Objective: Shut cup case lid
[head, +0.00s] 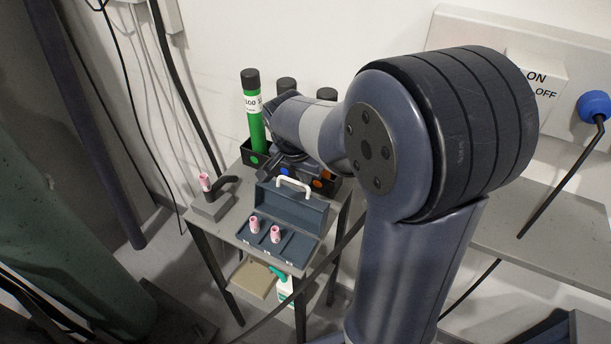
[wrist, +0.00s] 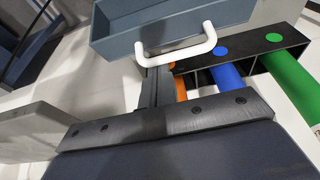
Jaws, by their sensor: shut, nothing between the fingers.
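The blue-grey cup case (head: 290,245) stands open on the small table, with two pink cups (head: 254,224) in its compartments. Its lid (head: 290,207) is raised upright at the back, with a white handle (head: 294,184) on it. In the wrist view the lid (wrist: 170,20) fills the top, and the handle (wrist: 183,50) juts toward the camera. My gripper (wrist: 156,75) is shut and empty, its fingertips close to the handle. Whether they touch it, I cannot tell. In the head view my gripper (head: 285,162) is behind the lid, and its tips are hard to make out.
A dark rack (head: 255,156) behind the case holds a tall green cylinder (head: 254,125) and other dark-capped ones, close to my gripper. A grey stand (head: 212,207) with a pink cup (head: 205,182) is at the table's left. A lower shelf holds a bottle (head: 284,288).

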